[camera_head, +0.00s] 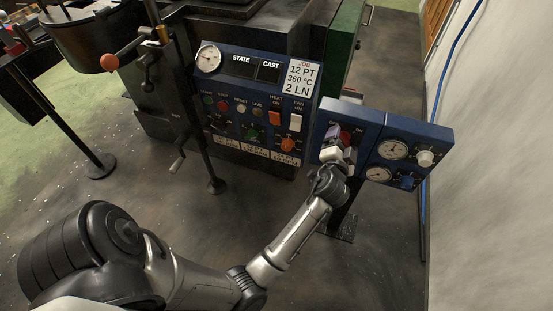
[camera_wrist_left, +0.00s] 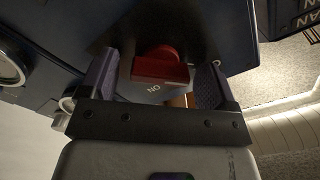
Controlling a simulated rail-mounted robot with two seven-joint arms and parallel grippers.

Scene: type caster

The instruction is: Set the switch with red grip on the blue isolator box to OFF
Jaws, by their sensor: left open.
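The blue isolator box (camera_head: 358,115) stands right of centre in the head view. Its switch has a red grip (camera_head: 345,136), mostly covered there by my left gripper (camera_head: 335,143). In the left wrist view the red grip (camera_wrist_left: 160,70) is a bar lying across the picture, with a rounded red part behind it. An upside-down ON label (camera_wrist_left: 153,88) shows just below the bar. My left gripper (camera_wrist_left: 157,78) is open, with one dark finger on each side of the red grip. I cannot tell whether either finger touches it. My right gripper is not in view.
A blue panel with two gauges (camera_head: 393,149) and knobs adjoins the isolator box on the right. A larger blue control panel (camera_head: 225,88) with buttons and switches stands to the left. A crank lever (camera_head: 178,163) stands in front of it. The floor in front is clear.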

